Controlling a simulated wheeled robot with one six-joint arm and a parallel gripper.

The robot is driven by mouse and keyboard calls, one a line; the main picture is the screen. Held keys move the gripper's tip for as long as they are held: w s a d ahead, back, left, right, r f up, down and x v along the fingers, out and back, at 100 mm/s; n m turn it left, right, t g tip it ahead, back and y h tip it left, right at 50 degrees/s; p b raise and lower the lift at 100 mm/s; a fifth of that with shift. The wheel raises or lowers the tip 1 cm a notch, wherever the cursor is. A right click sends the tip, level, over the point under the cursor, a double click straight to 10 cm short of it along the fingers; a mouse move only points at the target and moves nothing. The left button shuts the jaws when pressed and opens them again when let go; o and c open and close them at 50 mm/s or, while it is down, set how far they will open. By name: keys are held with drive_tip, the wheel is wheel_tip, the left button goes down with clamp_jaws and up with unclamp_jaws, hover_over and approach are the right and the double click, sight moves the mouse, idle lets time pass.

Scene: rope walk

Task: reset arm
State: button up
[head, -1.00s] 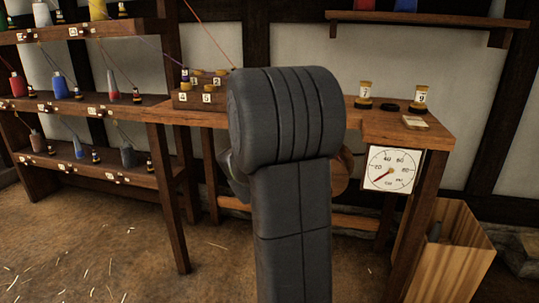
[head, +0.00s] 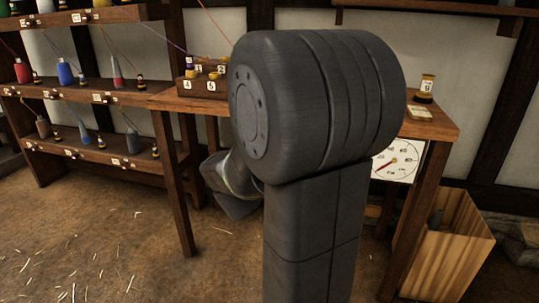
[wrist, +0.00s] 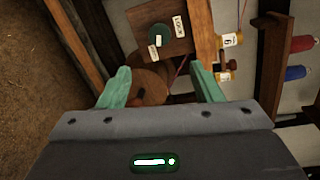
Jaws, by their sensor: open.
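My gripper (wrist: 162,85) shows in the wrist view with its two green fingers spread wide apart and nothing between the tips. Beyond the fingers are a round wooden piece (wrist: 150,82) and the bench, at a distance. In the head view my dark arm fills the middle and hides much of the wooden bench (head: 170,101). The gripper itself cannot be made out there.
A rack (head: 125,98) of coloured spools stands at the left. A block with numbered bobbins (head: 203,88) sits on the bench. A labelled bobbin (head: 426,88), a dial (head: 397,160) and a wooden bin (head: 445,250) are at the right. The floor in front is open.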

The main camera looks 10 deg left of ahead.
drive_tip(key=w+f+b, duration=0.1)
drive_tip(key=w+b, duration=0.1)
drive_tip(key=w, duration=1.1)
drive_tip(key=shift+w+a+f+b, duration=0.15)
drive_tip(key=shift+w+f+b, duration=0.2)
drive_tip(key=shift+s, duration=0.1)
drive_tip(key=s+r+p, duration=0.2)
drive_tip(key=s+p, duration=0.1)
drive_tip(key=s, duration=1)
drive_tip(key=w+f+n+h+p, duration=0.2)
drive_tip(key=w+n+h+p, duration=0.1)
drive_tip(key=w+n+p, duration=1)
drive_tip(key=n+p, duration=0.4)
drive_tip(key=p, duration=0.5)
drive_tip(key=shift+a+n+t, duration=0.35)
drive_tip(key=shift+n+t, duration=0.05)
